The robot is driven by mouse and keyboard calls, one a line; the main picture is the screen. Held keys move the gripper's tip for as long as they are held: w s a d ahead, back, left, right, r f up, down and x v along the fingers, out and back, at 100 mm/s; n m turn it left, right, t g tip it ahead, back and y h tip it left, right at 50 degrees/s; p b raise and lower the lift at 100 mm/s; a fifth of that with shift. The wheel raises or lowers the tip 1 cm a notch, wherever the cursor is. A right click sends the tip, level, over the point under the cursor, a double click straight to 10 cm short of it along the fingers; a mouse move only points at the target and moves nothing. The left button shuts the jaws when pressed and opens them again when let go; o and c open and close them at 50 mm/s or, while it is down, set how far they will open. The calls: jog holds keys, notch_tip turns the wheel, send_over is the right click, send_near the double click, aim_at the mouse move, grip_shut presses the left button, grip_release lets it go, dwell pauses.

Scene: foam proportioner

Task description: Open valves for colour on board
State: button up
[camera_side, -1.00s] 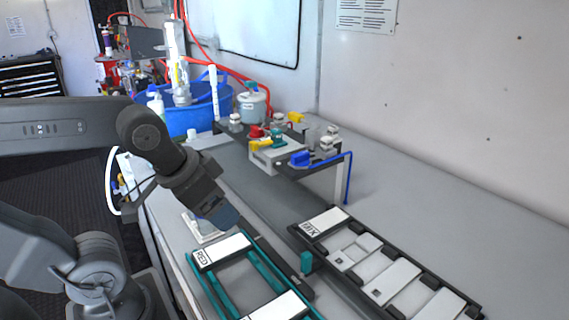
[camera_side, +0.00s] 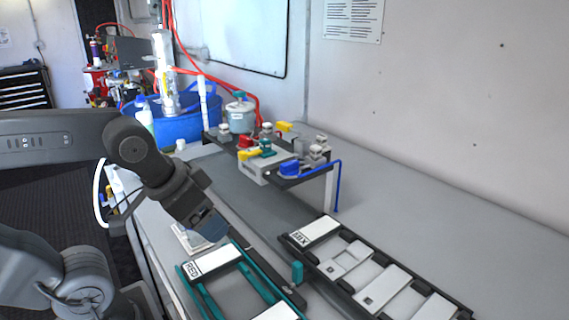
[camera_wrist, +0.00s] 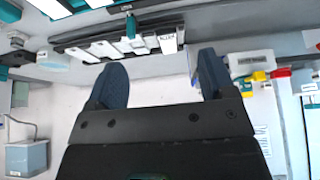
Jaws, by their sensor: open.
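In the side view, a raised dark manifold rack (camera_side: 312,182) stands on the bench and carries several valves. Their handles are red (camera_side: 246,141), yellow (camera_side: 250,154), teal (camera_side: 266,147) and blue (camera_side: 290,168), with another yellow one (camera_side: 284,127) behind. A teal-framed board (camera_side: 238,246) at the front carries a white plate reading RED (camera_side: 213,263). My gripper (camera_side: 214,232) is just above and beside that board, well short of the valves. In the wrist view my gripper (camera_wrist: 160,78) is open with nothing between its blue fingers. A yellow handle (camera_wrist: 256,76) and a red handle (camera_wrist: 281,73) show right of them.
A dark-framed board (camera_side: 345,296) with a plate reading MIX (camera_side: 314,232) lies right of the RED board. A blue tub (camera_side: 190,127) and a grey pot (camera_side: 240,117) stand behind the rack. The bench right of the rack is clear.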

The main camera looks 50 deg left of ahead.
dwell(0.5)
notch_tip(320, 180, up, 12)
jog(key=n+g, duration=0.6)
jog(key=n, duration=1.2)
send_over(290, 163)
notch_tip(290, 163, down, 14)
jog(key=shift+a+r, duration=0.1)
jog(key=shift+c, duration=0.2)
jog(key=c, duration=0.9)
